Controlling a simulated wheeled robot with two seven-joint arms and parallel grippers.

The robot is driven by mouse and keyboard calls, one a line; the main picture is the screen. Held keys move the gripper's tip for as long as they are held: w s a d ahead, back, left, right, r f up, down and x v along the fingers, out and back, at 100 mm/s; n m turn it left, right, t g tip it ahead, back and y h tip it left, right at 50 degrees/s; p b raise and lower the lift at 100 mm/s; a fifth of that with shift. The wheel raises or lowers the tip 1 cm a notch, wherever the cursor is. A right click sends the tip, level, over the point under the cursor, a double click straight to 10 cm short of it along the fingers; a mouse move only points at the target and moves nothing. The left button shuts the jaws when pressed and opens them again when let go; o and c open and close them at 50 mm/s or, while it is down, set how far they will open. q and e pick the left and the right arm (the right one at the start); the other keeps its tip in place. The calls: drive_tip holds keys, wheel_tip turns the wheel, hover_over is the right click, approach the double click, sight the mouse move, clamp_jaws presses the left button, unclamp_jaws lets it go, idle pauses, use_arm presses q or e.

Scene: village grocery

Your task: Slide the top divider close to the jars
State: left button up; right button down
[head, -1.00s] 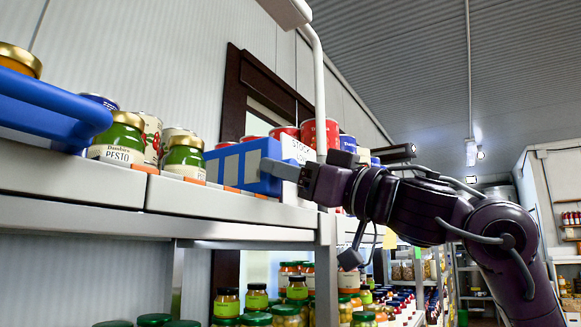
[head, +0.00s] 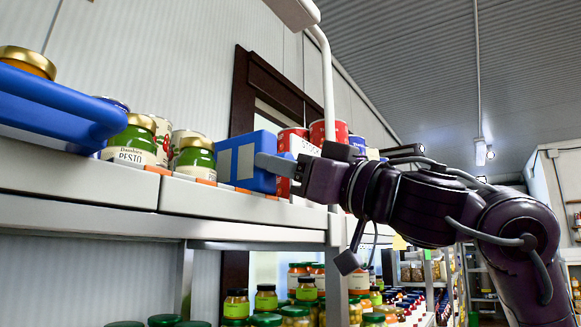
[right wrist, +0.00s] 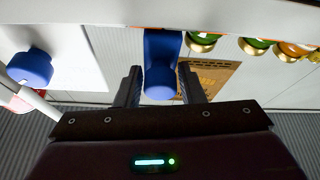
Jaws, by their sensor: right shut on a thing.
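The blue divider (head: 247,161) with pale grey patches stands on the top shelf, just right of the jars. Its end also shows in the right wrist view (right wrist: 161,65). A green pesto jar (head: 195,157) with a gold lid is closest to it, and another pesto jar (head: 133,143) stands further left. Gold-lidded jars (right wrist: 203,41) also show right of the divider in the wrist view. My right gripper (head: 280,166) is shut on the divider's near end, with a finger on either side of it (right wrist: 161,84). My left gripper is not in view.
Another blue piece (head: 58,108) juts out at the left of the shelf. Red cans (head: 292,142) stand beyond the divider, and a white post (head: 326,85) rises near my gripper. The lower shelf holds several jars (head: 266,297).

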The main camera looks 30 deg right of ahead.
drive_tip(key=c, duration=1.1)
unclamp_jaws()
drive_tip(key=b+v, duration=0.4)
drive_tip(key=v, duration=0.3)
drive_tip(key=shift+s+d, duration=0.2)
drive_tip(key=shift+s, duration=0.05)
drive_tip(key=shift+f, duration=0.2)
